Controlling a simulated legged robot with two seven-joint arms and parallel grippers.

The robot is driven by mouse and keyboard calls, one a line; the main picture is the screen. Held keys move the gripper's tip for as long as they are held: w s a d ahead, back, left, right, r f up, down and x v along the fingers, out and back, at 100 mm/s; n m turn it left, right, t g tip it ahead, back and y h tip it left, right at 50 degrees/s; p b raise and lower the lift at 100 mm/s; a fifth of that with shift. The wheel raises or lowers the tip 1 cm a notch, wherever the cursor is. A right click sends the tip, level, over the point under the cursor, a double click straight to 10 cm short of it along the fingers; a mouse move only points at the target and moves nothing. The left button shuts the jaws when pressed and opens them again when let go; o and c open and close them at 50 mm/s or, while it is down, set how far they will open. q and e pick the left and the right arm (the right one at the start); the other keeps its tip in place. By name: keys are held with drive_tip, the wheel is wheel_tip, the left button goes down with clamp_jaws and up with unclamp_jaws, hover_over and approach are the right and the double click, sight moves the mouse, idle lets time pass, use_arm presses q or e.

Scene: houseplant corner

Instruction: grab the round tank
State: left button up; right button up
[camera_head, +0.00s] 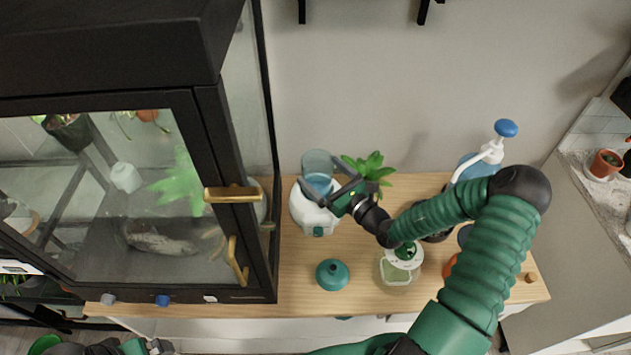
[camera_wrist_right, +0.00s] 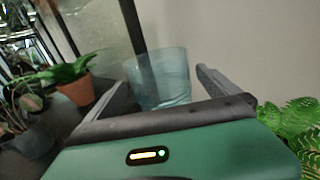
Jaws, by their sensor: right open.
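The round tank (camera_head: 317,163) is a clear blue cylinder on a white rounded base (camera_head: 304,207) on the wooden table. My right gripper (camera_head: 328,184) is open, with its fingers reaching toward the tank from the right. In the right wrist view the tank (camera_wrist_right: 165,82) shows beyond and between the two spread fingers (camera_wrist_right: 160,80). I cannot tell if either finger touches it. The white base is hidden in the wrist view. Part of my left arm (camera_head: 130,347) shows at the bottom left edge; its jaws are not clear.
A black-framed glass cabinet (camera_head: 262,150) stands close on the left, with brass handles (camera_head: 232,194). A green plant (camera_head: 370,170) is behind my right gripper. A blue-capped pump bottle (camera_head: 506,128) is at the right.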

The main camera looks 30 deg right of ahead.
sight(308, 160)
drive_tip(key=w, duration=0.4)
drive_tip(key=shift+w+a+r, duration=0.2)
drive_tip(key=shift+r, duration=0.05)
drive_tip(key=shift+w+f, duration=0.15)
drive_tip(key=shift+w, duration=0.35)
drive_tip(key=shift+s+a, duration=0.1)
drive_tip(key=c, duration=2)
